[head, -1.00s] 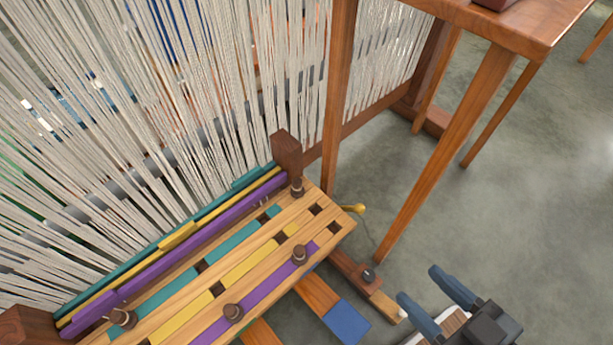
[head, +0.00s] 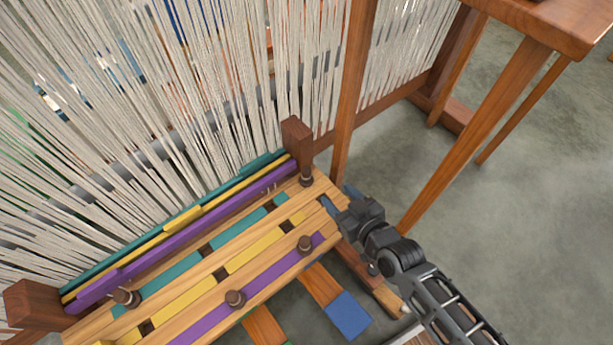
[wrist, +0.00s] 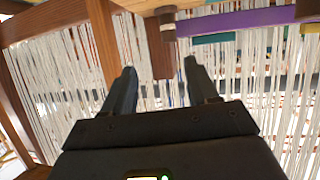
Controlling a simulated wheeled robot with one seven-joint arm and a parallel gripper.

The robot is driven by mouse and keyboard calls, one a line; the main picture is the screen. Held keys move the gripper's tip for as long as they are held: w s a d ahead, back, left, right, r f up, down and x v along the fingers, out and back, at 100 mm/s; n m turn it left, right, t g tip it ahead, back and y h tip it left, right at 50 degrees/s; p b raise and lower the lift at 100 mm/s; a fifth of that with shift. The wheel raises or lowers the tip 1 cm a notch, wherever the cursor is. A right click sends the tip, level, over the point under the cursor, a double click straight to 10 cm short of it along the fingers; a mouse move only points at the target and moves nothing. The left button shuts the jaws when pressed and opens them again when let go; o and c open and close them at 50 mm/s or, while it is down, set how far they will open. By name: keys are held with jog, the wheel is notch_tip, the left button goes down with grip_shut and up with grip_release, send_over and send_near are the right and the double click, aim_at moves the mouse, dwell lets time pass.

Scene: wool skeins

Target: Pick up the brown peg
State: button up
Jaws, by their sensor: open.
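Several brown pegs stand in a slatted wooden bench with teal, yellow and purple strips. One peg (head: 306,179) is at the far right corner, beside a dark wooden post. Another peg (head: 304,244) stands nearer the front edge, with two more further left. My gripper (head: 338,197) is open at the bench's right end, to the right of the corner peg and apart from it. In the wrist view, my open fingers (wrist: 160,72) have nothing between their tips. A brown peg (wrist: 167,27) shows beyond them near the top, by the dark post.
Pale hanging yarn (head: 190,95) fills the back behind the bench. A wooden upright (head: 355,90) rises just behind my gripper. A wooden table (head: 535,25) with slanted legs stands at the right. Grey floor is open at right.

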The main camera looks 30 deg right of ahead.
send_near(306, 169)
jog(key=w, duration=0.2)
jog(key=b+x, duration=0.2)
jog(key=x, duration=0.2)
jog(key=f+b+x, duration=0.1)
jog(key=x, duration=0.3)
jog(key=shift+s+b, duration=0.2)
jog(key=shift+b, duration=0.15)
jog(key=shift+r, duration=0.1)
jog(key=shift+c, duration=0.4)
jog(key=c, duration=0.9)
jog(key=shift+c, duration=0.2)
jog(key=shift+r, duration=0.1)
